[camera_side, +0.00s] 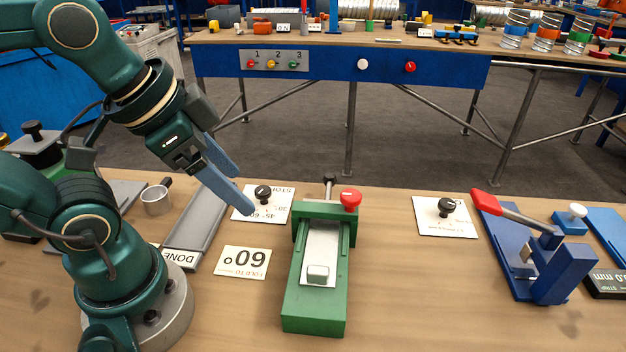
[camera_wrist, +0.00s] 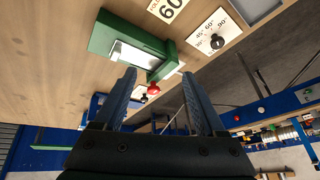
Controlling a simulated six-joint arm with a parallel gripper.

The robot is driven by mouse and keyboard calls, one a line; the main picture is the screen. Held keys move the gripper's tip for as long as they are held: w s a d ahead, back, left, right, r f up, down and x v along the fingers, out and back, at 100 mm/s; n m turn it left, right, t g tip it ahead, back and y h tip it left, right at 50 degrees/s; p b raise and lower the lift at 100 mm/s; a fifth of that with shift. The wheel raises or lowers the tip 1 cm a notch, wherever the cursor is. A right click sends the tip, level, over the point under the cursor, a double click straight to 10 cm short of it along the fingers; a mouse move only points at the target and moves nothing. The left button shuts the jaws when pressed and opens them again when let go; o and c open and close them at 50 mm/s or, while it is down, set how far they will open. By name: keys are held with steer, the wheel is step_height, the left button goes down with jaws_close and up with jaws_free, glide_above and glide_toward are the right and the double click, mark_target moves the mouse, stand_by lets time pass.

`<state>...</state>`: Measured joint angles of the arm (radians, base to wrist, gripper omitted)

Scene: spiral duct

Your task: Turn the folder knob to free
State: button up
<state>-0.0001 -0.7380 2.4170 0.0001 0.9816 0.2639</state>
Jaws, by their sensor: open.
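The green folder (camera_side: 314,310) stands on the bench with a pale metal strip (camera_side: 320,245) in it. A red knob (camera_side: 350,198) sits at its back right corner; it also shows in the wrist view (camera_wrist: 154,88). A black knob (camera_side: 263,192) stands on a card with angle marks left of the folder. Another black knob (camera_side: 445,207) stands on a white card to the right; its print is too small to read. I cannot tell which is the folder knob. My gripper (camera_side: 243,190) is open and empty above the bench, left of the folder, apart from every knob.
A card reading 60° (camera_side: 240,263) lies left of the folder. A grey DONE tray (camera_side: 197,228) and a metal cup (camera_side: 156,200) are near my arm. A blue tool with a red lever (camera_side: 510,212) stands at the right. The bench front right of the folder is clear.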

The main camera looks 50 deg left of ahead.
steer(key=w+r+m+g, duration=0.1)
steer(key=w+r+m, duration=0.3)
steer(key=r+m, duration=0.1)
steer(key=m+g, duration=0.5)
steer(key=m, duration=0.5)
glide_above(351, 194)
step_height(351, 194, down, 7)
steer(key=shift+f, duration=2.75)
jaws_close()
